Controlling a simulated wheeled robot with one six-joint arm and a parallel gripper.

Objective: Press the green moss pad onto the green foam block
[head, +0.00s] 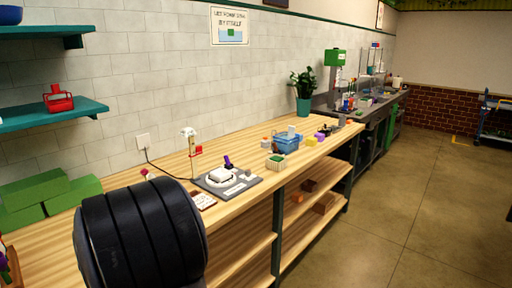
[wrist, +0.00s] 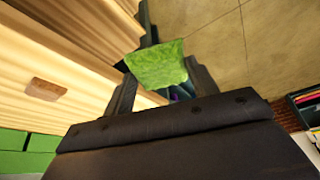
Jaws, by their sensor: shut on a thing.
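The green moss pad (wrist: 156,66) is held between the two dark fingers of my gripper (wrist: 157,82) in the wrist view, clear of the bench. My gripper is shut on it. The head view does not show the gripper or the pad; a dark part of my arm fills the lower left. A small cream container with a green top (head: 275,162) stands on the bench, but I cannot tell whether its top is the green foam block. Larger green blocks (head: 36,187) are stacked at the left; they also seem to show in the wrist view (wrist: 22,140).
A grey board with a white device (head: 222,176) lies on the wooden bench (head: 165,172). A blue basket (head: 288,145), small coloured blocks and a potted plant (head: 304,92) stand farther along. Shelves with brown boxes (head: 325,203) are below. The floor at right is open.

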